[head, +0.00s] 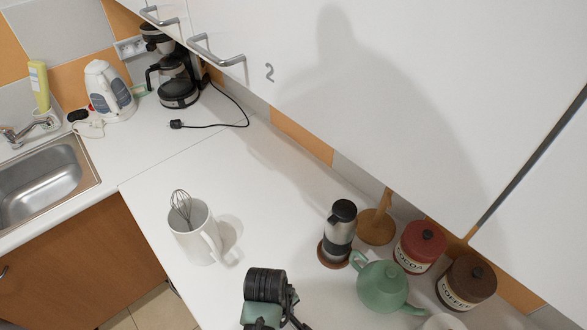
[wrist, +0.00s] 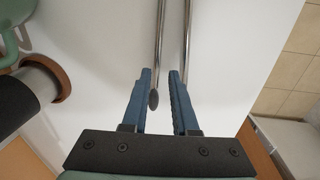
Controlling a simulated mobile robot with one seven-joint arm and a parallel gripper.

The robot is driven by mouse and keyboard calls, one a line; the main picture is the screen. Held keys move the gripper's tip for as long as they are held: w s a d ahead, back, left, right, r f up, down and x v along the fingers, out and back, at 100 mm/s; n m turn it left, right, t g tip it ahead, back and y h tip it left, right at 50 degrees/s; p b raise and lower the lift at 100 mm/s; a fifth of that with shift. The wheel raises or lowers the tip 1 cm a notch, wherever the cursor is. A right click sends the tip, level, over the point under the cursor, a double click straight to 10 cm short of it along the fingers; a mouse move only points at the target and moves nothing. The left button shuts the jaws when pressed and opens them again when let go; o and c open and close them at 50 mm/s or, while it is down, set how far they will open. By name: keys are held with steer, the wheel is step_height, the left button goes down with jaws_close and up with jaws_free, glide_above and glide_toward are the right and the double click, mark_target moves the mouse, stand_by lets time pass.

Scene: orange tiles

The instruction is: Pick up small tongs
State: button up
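The small tongs show in the wrist view as two thin, shiny metal legs (wrist: 160,35) running down from the top edge over the white counter. The left leg passes between the fingers of my gripper (wrist: 160,72) and ends in a dark oval tip. The right leg runs down to the right finger and is hidden behind it. The blue fingers stand apart with a gap around the left leg. Whether they touch the tongs is unclear. The tongs' far end is out of frame. I cannot make out the tongs or the fingertips in the head view.
A white mug (head: 192,240) with a whisk stands on the counter. A black-and-silver canister (head: 340,228), green teapot (head: 383,287), cocoa jar (head: 420,243) and coffee jar (head: 466,283) stand at right. The counter's middle is clear. A sink (head: 42,182) is at left.

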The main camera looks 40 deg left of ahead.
steer(key=shift+w+f, duration=0.15)
steer(key=shift+f, duration=0.9)
jaws_close()
steer(key=shift+r, duration=0.15)
